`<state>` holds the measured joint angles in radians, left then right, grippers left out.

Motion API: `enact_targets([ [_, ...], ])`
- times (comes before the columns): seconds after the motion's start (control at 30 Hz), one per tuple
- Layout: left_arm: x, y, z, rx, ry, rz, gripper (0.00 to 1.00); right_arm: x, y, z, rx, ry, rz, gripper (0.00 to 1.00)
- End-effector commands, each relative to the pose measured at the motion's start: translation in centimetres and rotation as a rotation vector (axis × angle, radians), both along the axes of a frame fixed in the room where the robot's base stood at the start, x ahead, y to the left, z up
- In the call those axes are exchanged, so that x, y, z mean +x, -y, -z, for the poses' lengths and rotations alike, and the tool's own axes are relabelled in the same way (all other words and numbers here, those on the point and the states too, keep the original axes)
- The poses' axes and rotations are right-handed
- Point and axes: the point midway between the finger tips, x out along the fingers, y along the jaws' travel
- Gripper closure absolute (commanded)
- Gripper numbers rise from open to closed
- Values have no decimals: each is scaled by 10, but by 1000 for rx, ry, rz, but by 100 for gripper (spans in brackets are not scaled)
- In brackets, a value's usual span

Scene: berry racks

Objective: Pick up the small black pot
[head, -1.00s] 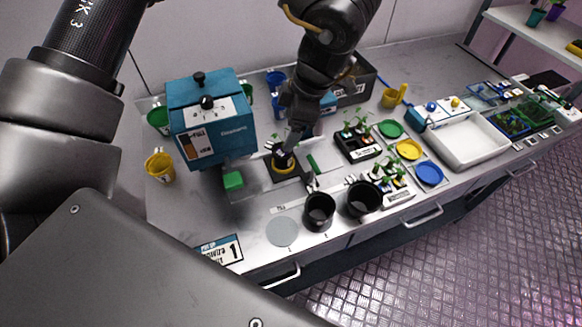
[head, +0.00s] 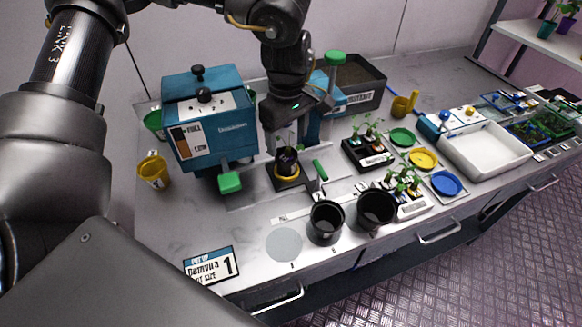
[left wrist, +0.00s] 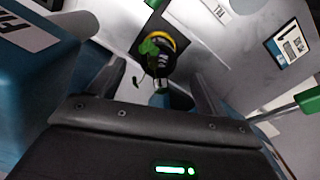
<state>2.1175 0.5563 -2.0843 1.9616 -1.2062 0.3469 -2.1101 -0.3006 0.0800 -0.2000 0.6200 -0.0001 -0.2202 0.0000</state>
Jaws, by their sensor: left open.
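The small black pot (head: 288,158) stands in a yellow ring on a dark square base (head: 284,182), in front of the blue machine's right side. In the left wrist view the pot (left wrist: 162,68) shows at top centre, with a green seedling (left wrist: 151,47) over it and the yellow ring around it. My left gripper (head: 288,138) points down just above the pot. In the left wrist view its open fingers (left wrist: 158,78) lie on either side of the pot's near part, with no clear contact. My right gripper is not in view.
The blue machine (head: 215,115) with a green knob (head: 230,182) stands close on the left. A green-handled lever (head: 320,170) is close on the right. Two larger black pots (head: 326,220) stand in front, beside a grey disc (head: 284,244). A seedling tray (head: 377,160) lies further right.

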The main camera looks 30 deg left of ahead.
Motion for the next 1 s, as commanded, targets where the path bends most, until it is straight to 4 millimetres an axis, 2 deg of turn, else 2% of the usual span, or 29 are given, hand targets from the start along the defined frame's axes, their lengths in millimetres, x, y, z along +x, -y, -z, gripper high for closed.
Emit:
enact_targets([
  [0.13,0,0,15,0,-1,0,24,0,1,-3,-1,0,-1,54],
  [0.37,0,0,22,1,-1,0,24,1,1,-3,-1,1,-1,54],
  [0.7,0,1,67,2,-2,0,24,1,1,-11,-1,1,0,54],
  [1.0,0,1,73,1,1,0,24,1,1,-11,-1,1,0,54],
])
